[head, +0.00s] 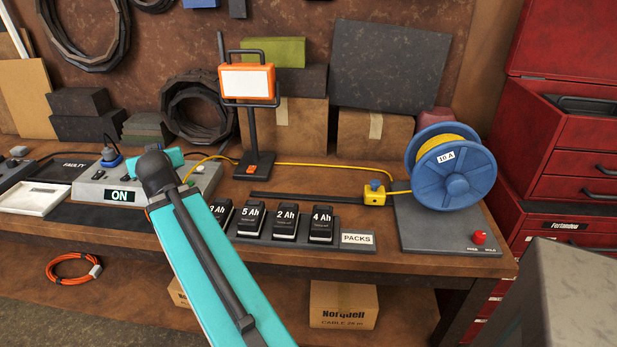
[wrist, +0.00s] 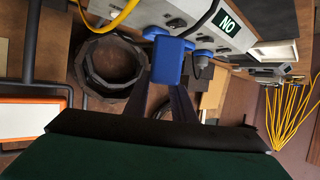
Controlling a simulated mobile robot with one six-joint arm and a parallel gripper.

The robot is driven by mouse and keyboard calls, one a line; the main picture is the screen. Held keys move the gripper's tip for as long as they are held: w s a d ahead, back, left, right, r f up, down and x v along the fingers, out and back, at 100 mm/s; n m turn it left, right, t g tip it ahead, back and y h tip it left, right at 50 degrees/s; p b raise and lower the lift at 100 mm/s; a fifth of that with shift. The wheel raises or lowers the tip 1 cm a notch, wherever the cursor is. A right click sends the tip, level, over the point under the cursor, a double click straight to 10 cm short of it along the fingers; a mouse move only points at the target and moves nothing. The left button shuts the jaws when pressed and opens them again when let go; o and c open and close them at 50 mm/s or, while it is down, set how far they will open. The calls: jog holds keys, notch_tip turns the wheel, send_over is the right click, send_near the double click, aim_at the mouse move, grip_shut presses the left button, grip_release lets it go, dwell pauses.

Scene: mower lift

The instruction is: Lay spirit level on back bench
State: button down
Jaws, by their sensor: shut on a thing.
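In the wrist view, my gripper (wrist: 167,95) has its dark fingers drawn together around a blue block-shaped piece (wrist: 168,62). My fingers and the held piece are hidden in the head view. The wrist view is turned over and has the ON power box behind the held piece.
The ON power box (head: 120,190) with a blue plug (head: 110,157) crowds the left. A work lamp (head: 247,82), battery packs (head: 285,222) and a blue cable reel (head: 450,168) stand further right. A yellow cable (head: 320,165) crosses the bench. Bare wood shows between lamp and reel.

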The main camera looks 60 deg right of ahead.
jog(key=s+d+f+m+g+h+b, duration=0.2)
jog(key=s+d+m+g+h+b, duration=0.15)
jog(key=s+d, duration=0.7)
jog(key=s+d+f+m+g+h+b, duration=0.25)
jog(key=s+d+m+g, duration=0.2)
jog(key=s+d, duration=0.55)
jog(key=s+d+m+g+b, duration=0.2)
jog(key=s+m+g+b, duration=0.1)
jog(key=s, duration=0.9)
jog(key=s+d+r+m+g+y+b, duration=0.1)
jog(key=s+d+m+g+b, duration=0.2)
jog(key=s, duration=1)
jog(key=m+g, duration=0.1)
jog(key=g, duration=0.1)
jog(key=shift+d+m+g, duration=0.15)
jog(key=shift+m+g, duration=0.15)
jog(key=shift+m, duration=0.1)
jog(key=shift+w+d+r+p, duration=0.2)
jog(key=shift+d+r+p, duration=0.1)
jog(key=shift+p, duration=0.9)
jog(key=d+p, duration=0.1)
jog(key=p, duration=0.3)
jog(key=d+p, duration=0.1)
jog(key=p, duration=0.3)
jog(key=shift+w, duration=0.4)
